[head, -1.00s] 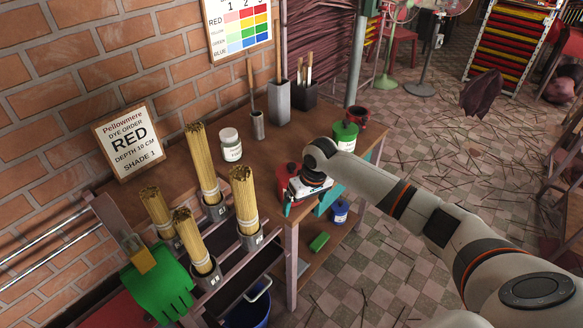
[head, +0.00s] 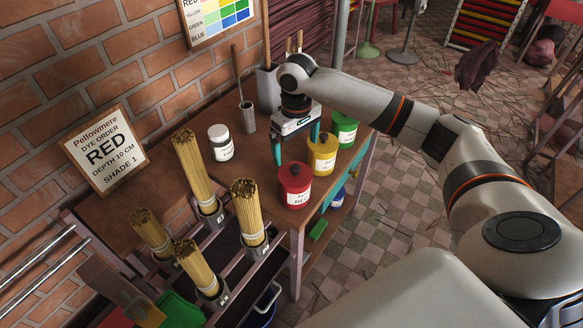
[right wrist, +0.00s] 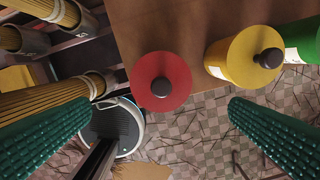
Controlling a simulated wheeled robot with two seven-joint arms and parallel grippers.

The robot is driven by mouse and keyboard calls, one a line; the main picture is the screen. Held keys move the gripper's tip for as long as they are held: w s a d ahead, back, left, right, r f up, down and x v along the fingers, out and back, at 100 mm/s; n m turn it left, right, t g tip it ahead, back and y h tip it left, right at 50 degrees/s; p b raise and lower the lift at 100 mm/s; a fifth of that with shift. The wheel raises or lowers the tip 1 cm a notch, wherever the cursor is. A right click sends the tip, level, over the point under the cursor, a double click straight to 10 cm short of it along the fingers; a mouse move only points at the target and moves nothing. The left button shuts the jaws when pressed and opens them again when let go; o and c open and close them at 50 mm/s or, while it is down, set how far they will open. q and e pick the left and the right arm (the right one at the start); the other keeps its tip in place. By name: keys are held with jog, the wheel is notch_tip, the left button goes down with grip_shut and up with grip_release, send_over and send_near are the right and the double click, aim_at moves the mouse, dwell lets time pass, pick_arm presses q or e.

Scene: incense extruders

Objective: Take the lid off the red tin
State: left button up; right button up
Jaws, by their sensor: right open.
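The red tin (head: 294,190) stands upright near the front edge of the wooden table, with a white label facing me. Its red lid (head: 295,173) with a dark round knob is on it. The right wrist view shows the lid (right wrist: 174,66) from above, with its knob between the fingers in the picture. My right gripper (head: 296,150) is open and empty, its teal fingers pointing down behind the red tin in the head view. The fingers also show wide apart in the right wrist view (right wrist: 160,108). I cannot tell their height above the lid. My left gripper is not in view.
A yellow tin (head: 322,160) and a green tin (head: 344,132) stand to the right of the red one. A white jar (head: 221,145) stands at the left. Incense bundles (head: 246,205) in grey holders fill the rack at the front left. A sign reads RED (head: 105,152).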

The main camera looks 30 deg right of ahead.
aim_at(295, 166)
notch_tip(295, 166, down, 4)
jog(key=shift+s+r, duration=0.1)
jog(key=shift+r, duration=0.05)
jog(key=shift+f+p, duration=0.3)
jog(key=shift+f, duration=0.3)
jog(key=f, duration=0.3)
jog(key=shift+w+f+p, duration=0.3)
jog(key=shift+d+f, duration=0.1)
jog(key=shift+f, duration=0.25)
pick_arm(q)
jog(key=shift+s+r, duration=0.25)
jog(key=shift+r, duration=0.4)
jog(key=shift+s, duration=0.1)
pick_arm(e)
jog(key=shift+c, duration=0.2)
